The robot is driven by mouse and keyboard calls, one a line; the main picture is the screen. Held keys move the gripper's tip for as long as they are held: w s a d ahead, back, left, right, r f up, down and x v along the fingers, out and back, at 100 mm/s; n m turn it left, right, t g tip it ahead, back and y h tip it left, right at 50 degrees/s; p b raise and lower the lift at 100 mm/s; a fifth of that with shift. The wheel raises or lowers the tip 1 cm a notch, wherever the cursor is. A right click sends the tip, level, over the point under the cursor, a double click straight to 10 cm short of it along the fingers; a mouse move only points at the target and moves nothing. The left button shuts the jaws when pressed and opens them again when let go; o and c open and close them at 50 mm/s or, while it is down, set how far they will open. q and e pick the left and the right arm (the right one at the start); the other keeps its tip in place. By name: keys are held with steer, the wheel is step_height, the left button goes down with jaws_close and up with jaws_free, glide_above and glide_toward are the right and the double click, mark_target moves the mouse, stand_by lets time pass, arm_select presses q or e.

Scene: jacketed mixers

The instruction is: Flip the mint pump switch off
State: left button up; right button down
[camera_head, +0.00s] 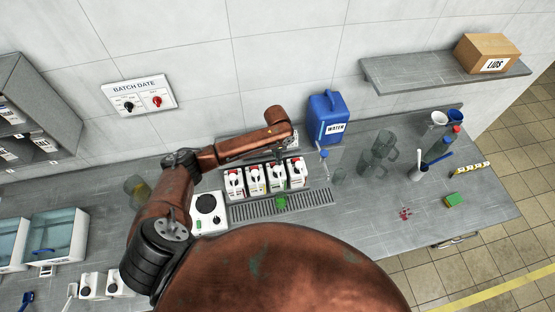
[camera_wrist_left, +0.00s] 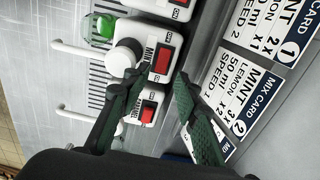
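The mint pump (camera_wrist_left: 160,38) is a white box with a red rocker switch (camera_wrist_left: 162,60) on top, in the middle of the left wrist view. Its label is partly covered, and I cannot tell which way the rocker is set. In the head view it appears to be the third white pump (camera_head: 275,179) from the left. My left gripper (camera_wrist_left: 159,80) is open, with its dark green fingers apart and the tips at the mint pump's switch end. Contact is unclear. My right gripper is in neither view.
A neighbouring pump (camera_wrist_left: 147,108) with a red switch sits close below the mint pump. A green glass (camera_wrist_left: 101,28) stands on the drip grate (camera_head: 245,210). Mix cards (camera_wrist_left: 245,105) stand behind the pumps. A blue water jug (camera_head: 325,112) stands to the right.

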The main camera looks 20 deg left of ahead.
arm_select(q)
step_height(320, 180, up, 6)
stand_by(0.4)
stand_by(0.4)
